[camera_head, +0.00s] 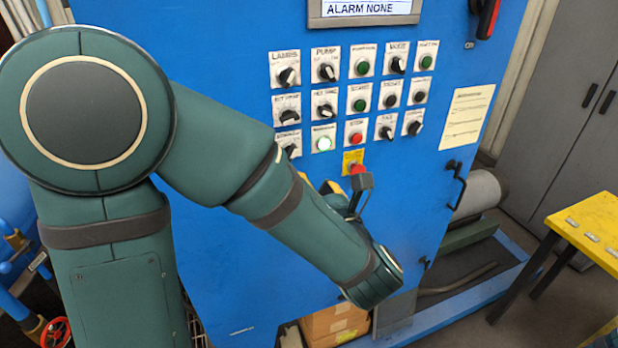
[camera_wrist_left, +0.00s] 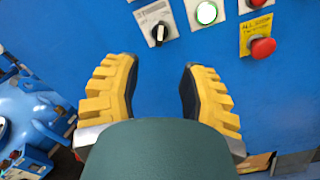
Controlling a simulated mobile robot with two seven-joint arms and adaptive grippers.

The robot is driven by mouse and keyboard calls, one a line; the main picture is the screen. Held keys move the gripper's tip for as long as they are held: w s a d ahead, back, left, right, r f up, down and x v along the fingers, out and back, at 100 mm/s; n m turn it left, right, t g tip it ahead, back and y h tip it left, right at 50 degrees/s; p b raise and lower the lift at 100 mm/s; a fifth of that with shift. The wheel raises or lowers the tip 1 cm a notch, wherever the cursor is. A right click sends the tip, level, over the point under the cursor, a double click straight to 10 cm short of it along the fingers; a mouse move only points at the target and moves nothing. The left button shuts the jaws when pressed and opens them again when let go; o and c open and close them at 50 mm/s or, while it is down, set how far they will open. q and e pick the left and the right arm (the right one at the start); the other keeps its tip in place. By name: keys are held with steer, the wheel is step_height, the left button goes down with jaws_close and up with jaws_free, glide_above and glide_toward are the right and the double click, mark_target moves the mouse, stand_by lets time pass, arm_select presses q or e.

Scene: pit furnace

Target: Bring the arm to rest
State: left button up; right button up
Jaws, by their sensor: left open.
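My left arm reaches in from the left across the blue control cabinet (camera_head: 235,250) in the head view. My left gripper (camera_head: 334,187) is mostly hidden behind my own forearm, just below the button rows. In the left wrist view the left gripper (camera_wrist_left: 160,75) has its yellow-and-black fingers spread wide, with only bare blue panel between them. It is empty. A red emergency button (camera_wrist_left: 263,47) on a yellow label is above and right of the fingers. The same red button (camera_head: 357,168) shows beside the gripper in the head view. My right gripper is not in view.
Several knobs and buttons sit above, including a lit green button (camera_wrist_left: 207,13) and a black knob (camera_wrist_left: 159,32). The display (camera_head: 362,9) reads "ALARM NONE". A yellow table (camera_head: 590,228) stands at right. Cardboard boxes (camera_head: 335,322) lie below. Blue pipework (camera_wrist_left: 30,110) is at left.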

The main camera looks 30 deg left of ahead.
arm_select(q)
steer(key=shift+f, duration=0.1)
stand_by(0.4)
steer(key=s+d+f+n+g+h+b, duration=0.15)
steer(key=s+f+n+g+h, duration=0.25)
steer(key=f, duration=0.7)
steer(key=s+d+f+n+g+h+b, duration=0.1)
steer(key=s+d+f+n+g+h, duration=0.25)
steer(key=f, duration=0.65)
steer(key=s+f+n+g+h+b, duration=0.1)
steer(key=s+f+n+g+h, duration=0.35)
steer(key=f, duration=0.65)
steer(key=s+d+f+n+g+h+b, duration=0.2)
steer(key=d+f+n+h, duration=0.3)
steer(key=d+f+n, duration=0.3)
steer(key=w+f+n+t+b, duration=0.1)
steer(key=w+f+n+t, duration=0.3)
steer(key=n, duration=1)
step_height(320, 180, down, 2)
steer(key=shift+w+a+f+h, duration=0.25)
steer(key=shift+w+h, duration=0.15)
steer(key=shift+w, duration=0.2)
